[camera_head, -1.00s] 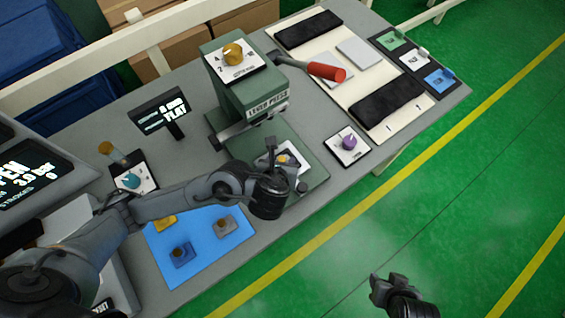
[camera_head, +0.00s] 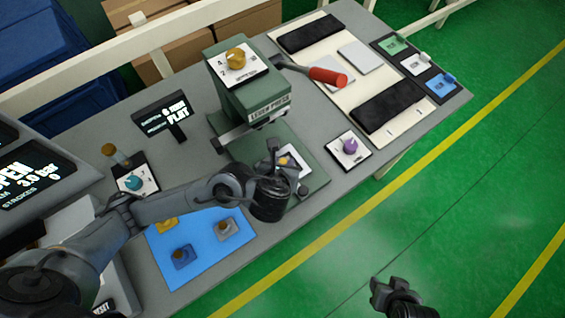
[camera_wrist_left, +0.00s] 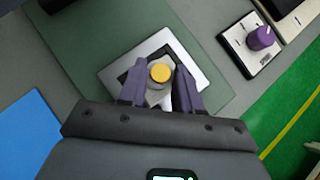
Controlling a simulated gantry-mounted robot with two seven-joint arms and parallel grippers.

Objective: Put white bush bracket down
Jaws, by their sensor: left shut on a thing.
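The white bush bracket (camera_wrist_left: 157,95), with a round yellow bush on top, sits between the fingers of my left gripper (camera_wrist_left: 161,92) in the left wrist view. The gripper is shut on it. Below it is a white plate (camera_wrist_left: 190,65) with a dark patch, on the green base of the lever press (camera_head: 255,105). Whether the bracket touches the plate is unclear. In the head view my left gripper (camera_head: 286,165) hides most of the bracket. My right gripper (camera_head: 383,290) is out over the floor, away from the table; its finger opening is unclear.
A blue mat (camera_head: 205,262) holds several brackets, left of the press base. The press lever with its red handle (camera_head: 328,77) reaches right. A purple knob (camera_head: 350,147) stands right of the base. Coloured green, white and blue tags (camera_head: 438,83) lie at the far right.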

